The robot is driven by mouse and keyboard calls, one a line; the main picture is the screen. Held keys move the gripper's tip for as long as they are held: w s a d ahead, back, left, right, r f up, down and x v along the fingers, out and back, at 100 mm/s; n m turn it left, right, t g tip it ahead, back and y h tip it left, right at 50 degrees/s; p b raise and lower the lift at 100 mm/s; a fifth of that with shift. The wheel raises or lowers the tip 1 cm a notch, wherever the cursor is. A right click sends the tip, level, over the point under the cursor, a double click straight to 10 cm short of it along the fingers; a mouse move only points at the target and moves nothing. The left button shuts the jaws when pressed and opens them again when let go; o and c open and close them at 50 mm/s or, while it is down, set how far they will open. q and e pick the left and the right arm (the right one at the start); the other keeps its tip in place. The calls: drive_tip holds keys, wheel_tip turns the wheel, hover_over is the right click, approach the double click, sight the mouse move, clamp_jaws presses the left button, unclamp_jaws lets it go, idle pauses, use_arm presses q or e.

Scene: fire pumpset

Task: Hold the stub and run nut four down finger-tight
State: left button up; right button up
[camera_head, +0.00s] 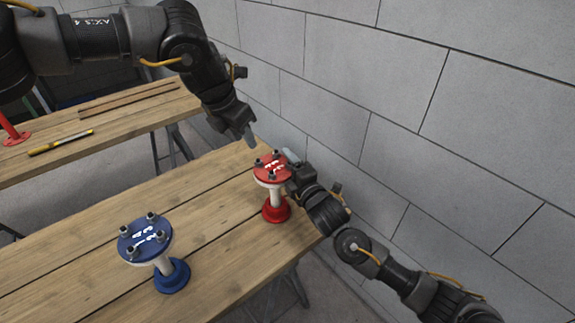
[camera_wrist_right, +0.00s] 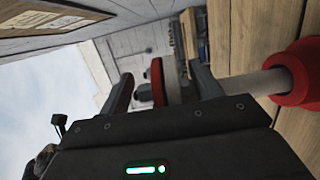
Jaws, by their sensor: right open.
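The red stub (camera_head: 276,197) stands upright on the near bench, a pale pipe between a red foot and a red top flange (camera_head: 268,174). Several studs or nuts stand on the flange; which is nut four I cannot tell. My left gripper (camera_head: 249,138) points down just above and behind the flange, with no nut visible in it; its jaw gap is not clear. My right gripper (camera_head: 291,160) is at the flange's right side. In the right wrist view its fingers (camera_wrist_right: 160,88) are open, with the red flange edge (camera_wrist_right: 157,80) between them. Contact cannot be made out.
A blue stub (camera_head: 167,268) with a blue flange (camera_head: 144,241) stands on the near bench (camera_head: 80,260), left of the red one. A grey block wall (camera_head: 400,130) runs close behind. The far bench (camera_head: 110,150) holds a yellow tool (camera_head: 60,142).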

drive_tip(key=shift+w+a, duration=0.2)
drive_tip(key=shift+w, duration=0.25)
clamp_jaws()
idle(0.6)
